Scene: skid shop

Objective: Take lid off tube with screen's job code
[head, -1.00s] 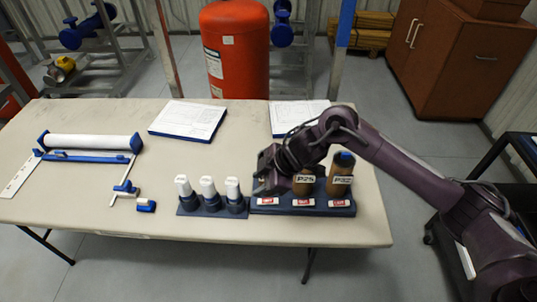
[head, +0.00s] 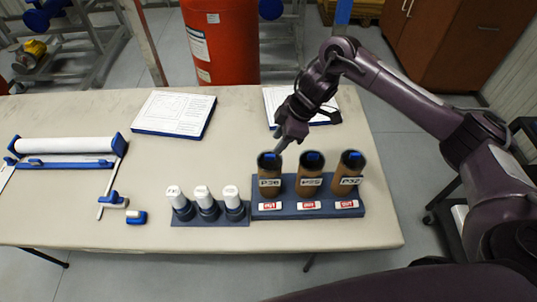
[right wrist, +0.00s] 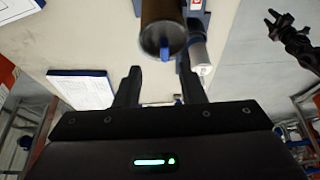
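Three brown tubes stand in a dark blue rack (head: 310,209) at the table's right. Their dark lids carry blue tabs. The left tube's label looks like P36 or P38; the middle tube (head: 309,176) reads P25 and the right tube (head: 347,177) P32. My right gripper (head: 283,143) is just behind and above the left tube (head: 269,184). In the right wrist view its fingers (right wrist: 160,85) are apart with nothing between them, and a tube's lid (right wrist: 161,42) is just ahead. A dark gripper, seemingly my left one (right wrist: 290,35), shows at upper right. No screen is visible.
A smaller rack (head: 208,218) with three white-capped tubes stands left of the brown ones. A paper roll holder (head: 64,146) is at the left. The front middle is clear.

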